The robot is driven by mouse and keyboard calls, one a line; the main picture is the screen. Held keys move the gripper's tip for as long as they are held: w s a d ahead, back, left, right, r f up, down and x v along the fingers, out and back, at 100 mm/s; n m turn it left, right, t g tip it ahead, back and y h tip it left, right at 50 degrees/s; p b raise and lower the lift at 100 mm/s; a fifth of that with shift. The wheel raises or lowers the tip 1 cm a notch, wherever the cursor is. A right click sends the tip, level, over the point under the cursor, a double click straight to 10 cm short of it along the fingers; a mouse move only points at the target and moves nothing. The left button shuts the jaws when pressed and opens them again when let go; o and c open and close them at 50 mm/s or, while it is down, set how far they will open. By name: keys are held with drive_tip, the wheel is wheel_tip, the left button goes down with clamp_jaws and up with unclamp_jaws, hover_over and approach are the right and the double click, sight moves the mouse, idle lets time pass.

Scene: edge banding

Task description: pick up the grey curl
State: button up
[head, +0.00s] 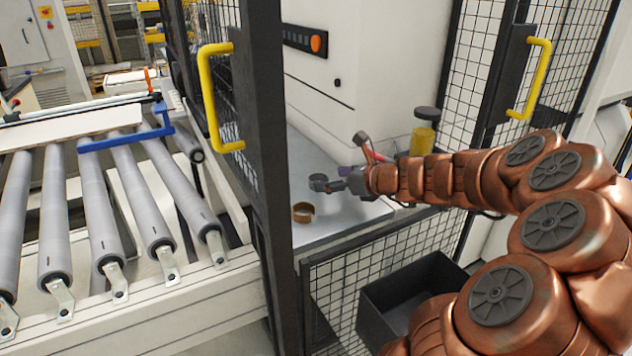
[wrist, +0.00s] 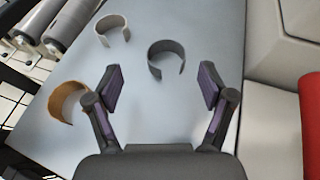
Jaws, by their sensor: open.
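The grey curl (wrist: 153,62) is a dark grey open ring on the pale grey table top (wrist: 150,120). In the wrist view it lies just beyond my gripper (wrist: 160,84), between the lines of the two fingers, with its gap toward my gripper. In the head view the grey curl (head: 317,183) shows small, left of my gripper (head: 340,179). The fingers are spread apart with nothing between them. A brown curl (wrist: 58,101) lies to the left of the fingers, and in the head view (head: 302,212) nearer the front. A pale beige curl (wrist: 101,29) lies farther back left.
A dark post (head: 258,150) with a yellow handle (head: 207,95) stands left of the table. Mesh fencing (head: 340,285) and a black bin (head: 375,310) are in front. A yellow, black-topped container (head: 422,140) stands behind my arm. A roller conveyor (head: 95,210) is at left.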

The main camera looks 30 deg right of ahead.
sight(313, 178)
drive_tip(key=shift+d+x, duration=0.2)
drive_tip(key=shift+x, duration=1)
drive_tip(key=shift+d+x, duration=0.2)
drive_tip(key=shift+x, duration=1.8)
drive_tip(key=c, duration=0.8)
